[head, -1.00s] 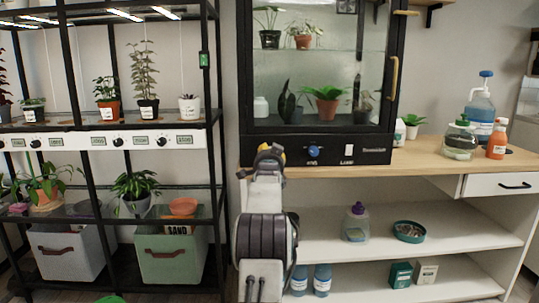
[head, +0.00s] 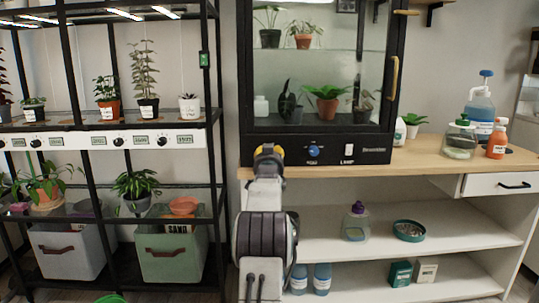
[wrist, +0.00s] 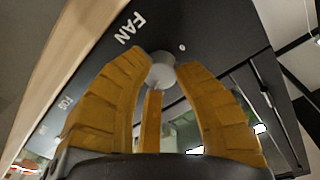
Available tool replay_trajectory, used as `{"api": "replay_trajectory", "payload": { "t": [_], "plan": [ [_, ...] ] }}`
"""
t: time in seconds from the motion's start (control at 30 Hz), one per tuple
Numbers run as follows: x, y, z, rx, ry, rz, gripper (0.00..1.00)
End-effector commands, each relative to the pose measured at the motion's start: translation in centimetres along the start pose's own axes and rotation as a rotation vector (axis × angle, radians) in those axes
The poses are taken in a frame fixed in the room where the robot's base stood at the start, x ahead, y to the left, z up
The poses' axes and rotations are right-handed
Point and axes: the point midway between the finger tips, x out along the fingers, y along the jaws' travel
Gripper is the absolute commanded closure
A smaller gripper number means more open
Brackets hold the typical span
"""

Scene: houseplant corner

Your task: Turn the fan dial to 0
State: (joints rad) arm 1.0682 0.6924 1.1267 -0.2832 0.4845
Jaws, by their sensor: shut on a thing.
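The fan dial (wrist: 162,72) is a pale grey round knob on the black front panel of the glass cabinet. The word FAN is printed beside it in the wrist view, and a small white mark sits close to the knob on the panel. My gripper (wrist: 160,84) has its yellow fingers closed around the knob. In the head view my gripper (head: 268,152) is at the left part of the panel and hides the fan dial. I cannot read the dial's setting.
The glass cabinet (head: 245,100) stands on a wooden counter (head: 420,160). A blue knob (head: 313,151) and a white lamp switch (head: 348,150) are to the right of my gripper. Bottles stand at the counter's right. A black plant rack (head: 215,100) is on the left.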

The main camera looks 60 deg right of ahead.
Motion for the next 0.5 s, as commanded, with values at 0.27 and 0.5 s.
{"api": "replay_trajectory", "payload": {
  "t": [0.27,0.5],
  "plan": [
    [-0.04,-0.28,-0.59,-0.190,0.026,-0.010,1.00],
    [-0.05,-0.43,-0.60,-0.286,0.032,-0.013,1.00]
  ]
}}
